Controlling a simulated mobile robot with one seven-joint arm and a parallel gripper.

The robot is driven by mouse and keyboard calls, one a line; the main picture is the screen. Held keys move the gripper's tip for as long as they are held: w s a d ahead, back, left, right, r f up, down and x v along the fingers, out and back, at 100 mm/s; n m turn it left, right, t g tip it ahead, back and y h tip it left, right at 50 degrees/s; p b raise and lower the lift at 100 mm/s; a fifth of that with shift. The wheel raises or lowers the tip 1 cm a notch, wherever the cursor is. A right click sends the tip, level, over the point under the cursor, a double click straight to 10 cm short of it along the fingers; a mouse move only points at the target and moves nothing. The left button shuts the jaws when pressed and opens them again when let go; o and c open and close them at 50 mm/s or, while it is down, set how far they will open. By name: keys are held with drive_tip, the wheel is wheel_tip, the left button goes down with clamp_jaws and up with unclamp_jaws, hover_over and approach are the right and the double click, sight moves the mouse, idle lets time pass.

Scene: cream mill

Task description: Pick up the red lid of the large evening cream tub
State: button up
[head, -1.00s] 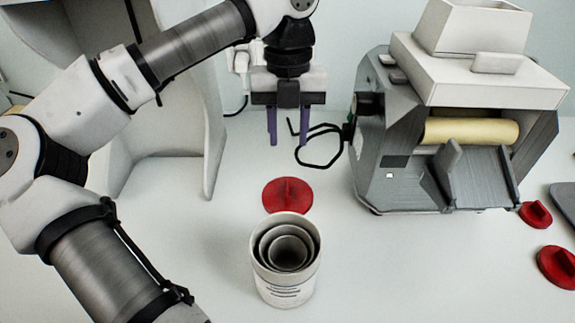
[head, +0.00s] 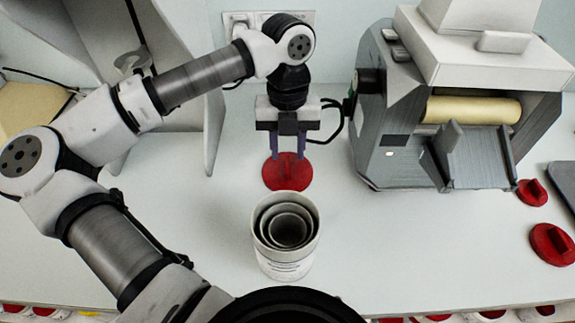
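A round red lid (head: 287,180) with a raised grip ridge lies flat on the white table, just behind the cream tub. It looks the largest of the red lids in view. The white cream tub (head: 285,265) stands upright with smaller tubs nested inside it, and it is uncovered. My gripper (head: 289,157) points straight down over the lid, its two purple fingers apart, one to each side of the ridge. The fingertips overlap the lid's back part in the picture. I cannot tell whether they touch it.
A grey and white mill machine (head: 400,150) with a cream roller stands to the right of my gripper. Two smaller red lids (head: 531,192) (head: 553,244) lie at the right. A black cable hangs behind my gripper. The table left of the tub is clear.

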sight(287, 164)
drive_tip(key=shift+s+f+p, duration=0.15)
drive_tip(key=shift+f+p, duration=0.2)
drive_tip(key=shift+f, duration=1.3)
drive_tip(key=shift+c, duration=0.2)
clamp_jaws()
drive_tip(key=shift+r, duration=0.1)
